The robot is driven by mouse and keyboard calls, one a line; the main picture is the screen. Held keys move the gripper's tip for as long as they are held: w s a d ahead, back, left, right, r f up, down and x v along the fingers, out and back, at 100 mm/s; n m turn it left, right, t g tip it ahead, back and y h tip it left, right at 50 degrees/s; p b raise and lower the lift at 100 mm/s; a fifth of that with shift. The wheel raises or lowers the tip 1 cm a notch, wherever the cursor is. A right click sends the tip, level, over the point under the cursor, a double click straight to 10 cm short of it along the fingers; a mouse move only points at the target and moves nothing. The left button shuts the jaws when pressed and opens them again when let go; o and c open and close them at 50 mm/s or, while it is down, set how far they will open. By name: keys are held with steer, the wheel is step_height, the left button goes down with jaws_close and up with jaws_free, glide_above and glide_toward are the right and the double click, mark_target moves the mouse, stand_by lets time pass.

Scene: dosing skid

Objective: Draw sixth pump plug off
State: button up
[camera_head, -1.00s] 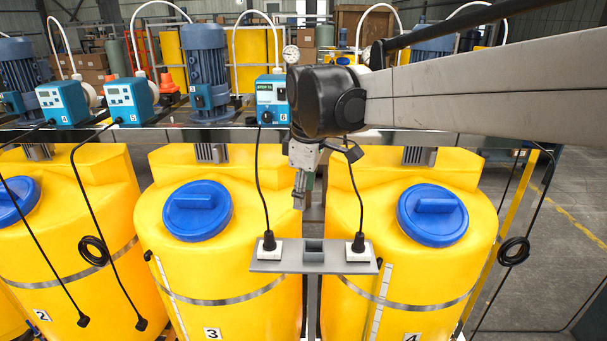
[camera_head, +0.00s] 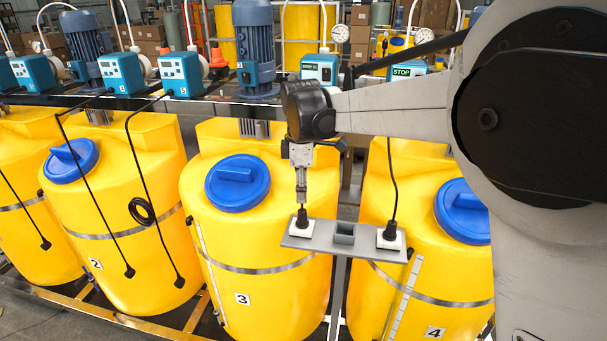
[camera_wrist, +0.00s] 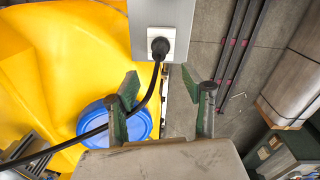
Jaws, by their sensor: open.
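A black plug (camera_head: 302,218) stands upright in the left white socket of a grey bracket (camera_head: 323,239). In the wrist view the same plug (camera_wrist: 160,48) is seated, and its black cable runs down to the left. My gripper (camera_head: 301,196) is just above this plug in the head view. In the wrist view my gripper (camera_wrist: 160,80) has its two green fingers apart, with the plug ahead, roughly centred beyond the tips. The fingers appear not to touch it. A pump (camera_head: 320,68) stands behind on the shelf; its number is unreadable.
A second plug (camera_head: 390,230) sits in the right socket, its cable rising. A square grey holder (camera_head: 344,232) is between the sockets. Yellow tanks (camera_head: 262,270) with blue lids surround the bracket. Two loose cables with plugs hang at the left over tank 2.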

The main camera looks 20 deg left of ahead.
mark_target(302, 211)
steer(key=f, duration=0.9)
steer(key=shift+w+p, duration=0.3)
steer(key=shift+c, duration=0.3)
jaws_close()
